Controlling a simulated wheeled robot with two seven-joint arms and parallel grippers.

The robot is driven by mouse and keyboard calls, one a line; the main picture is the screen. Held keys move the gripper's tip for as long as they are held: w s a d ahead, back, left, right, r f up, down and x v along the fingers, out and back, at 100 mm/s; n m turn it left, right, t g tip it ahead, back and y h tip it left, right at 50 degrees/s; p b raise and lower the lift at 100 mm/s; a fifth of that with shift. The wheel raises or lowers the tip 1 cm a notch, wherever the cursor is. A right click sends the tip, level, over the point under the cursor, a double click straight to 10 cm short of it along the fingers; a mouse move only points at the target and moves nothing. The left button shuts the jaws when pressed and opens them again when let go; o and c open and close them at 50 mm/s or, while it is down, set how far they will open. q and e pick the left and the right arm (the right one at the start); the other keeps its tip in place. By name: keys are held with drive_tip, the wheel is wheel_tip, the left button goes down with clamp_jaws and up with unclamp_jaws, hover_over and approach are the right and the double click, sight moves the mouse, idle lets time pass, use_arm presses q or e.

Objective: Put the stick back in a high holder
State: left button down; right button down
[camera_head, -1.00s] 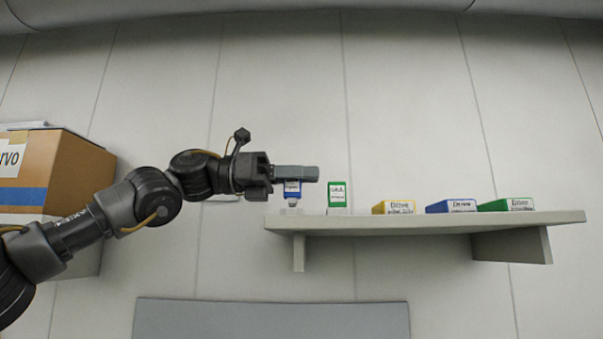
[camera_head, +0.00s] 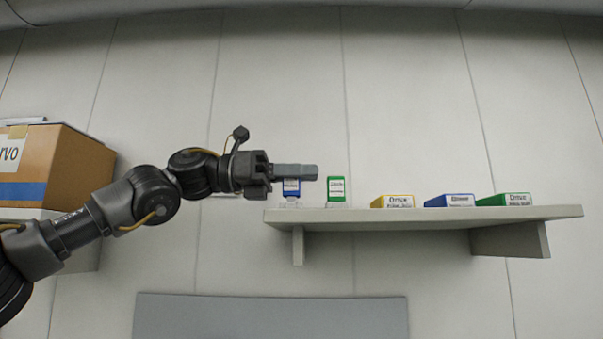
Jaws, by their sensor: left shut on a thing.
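A small blue stick (camera_head: 291,188) with a white label stands upright at the left end of the wall shelf (camera_head: 430,218). My left gripper (camera_head: 296,171) reaches in level from the left. Its fingers are shut on the stick and cover its top. A small pale, see-through holder (camera_head: 290,204) is right under the stick. I cannot tell whether the stick's lower end is fully seated in it. A green stick (camera_head: 336,188) stands upright in a similar holder (camera_head: 336,205) just to the right. My right gripper is not in view.
A yellow box (camera_head: 393,201), a blue box (camera_head: 450,200) and a green box (camera_head: 505,199) lie along the shelf to the right. A brown carton (camera_head: 70,172) stands at the left, behind my arm. The wall above the shelf is clear.

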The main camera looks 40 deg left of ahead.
use_arm(q)
drive_tip(key=shift+f, duration=0.45)
idle(0.9)
drive_tip(key=c, duration=0.8)
unclamp_jaws()
drive_tip(key=shift+o, duration=0.2)
drive_tip(key=shift+r, duration=0.15)
drive_tip(key=shift+r+p, duration=0.45)
drive_tip(key=shift+r, duration=3.45)
